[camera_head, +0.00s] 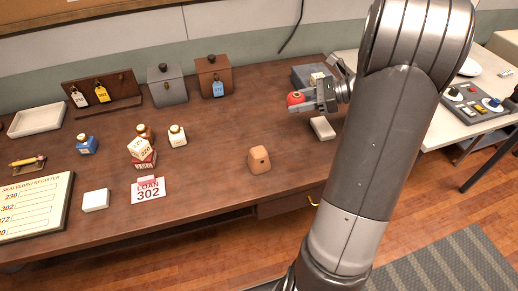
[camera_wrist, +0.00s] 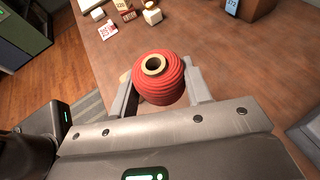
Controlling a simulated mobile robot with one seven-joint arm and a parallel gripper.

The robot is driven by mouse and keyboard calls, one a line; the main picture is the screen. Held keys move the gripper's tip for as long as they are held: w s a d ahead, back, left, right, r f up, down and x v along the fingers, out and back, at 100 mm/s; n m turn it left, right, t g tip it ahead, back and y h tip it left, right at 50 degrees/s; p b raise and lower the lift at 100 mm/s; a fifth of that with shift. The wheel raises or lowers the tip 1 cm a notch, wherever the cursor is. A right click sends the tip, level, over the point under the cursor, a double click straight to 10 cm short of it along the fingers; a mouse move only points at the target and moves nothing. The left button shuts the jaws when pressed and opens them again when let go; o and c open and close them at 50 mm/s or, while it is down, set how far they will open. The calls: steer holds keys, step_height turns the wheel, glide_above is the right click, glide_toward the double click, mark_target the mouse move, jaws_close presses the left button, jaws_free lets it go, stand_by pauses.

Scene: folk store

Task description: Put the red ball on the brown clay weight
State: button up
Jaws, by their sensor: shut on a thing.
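The red ball (camera_head: 295,98) is ribbed like wound thread, with a pale ring around a dark hole on top in the wrist view (camera_wrist: 160,88). My gripper (camera_head: 303,103) is shut on it and holds it above the right part of the desk. In the wrist view, a finger shows on each side of the ball. The brown clay weight (camera_head: 259,160) is a small tan-brown block with a dark hole, standing on the desk near its front edge. It is apart from the ball, to the left and nearer the front. In the wrist view the ball mostly or wholly hides it.
On the wooden desk (camera_head: 215,130), a white block (camera_head: 322,128) and a grey box (camera_head: 312,75) are near my gripper. Bottles, a stacked die and a loan card (camera_head: 148,190) stand to the left. The desk around the clay weight is clear.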

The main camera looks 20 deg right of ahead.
steer(key=s+a+r+n+g, duration=0.2)
steer(key=s+a+g, duration=0.1)
steer(key=s, duration=0.8)
steer(key=y, duration=0.1)
glide_above(262, 151)
steer(key=shift+n, duration=0.3)
step_height(262, 151, down, 7)
steer(key=shift+r, duration=0.15)
steer(key=shift+f, duration=2.05)
steer(key=shift+f, duration=0.15)
steer(key=o, duration=1)
steer(key=shift+c, duration=0.2)
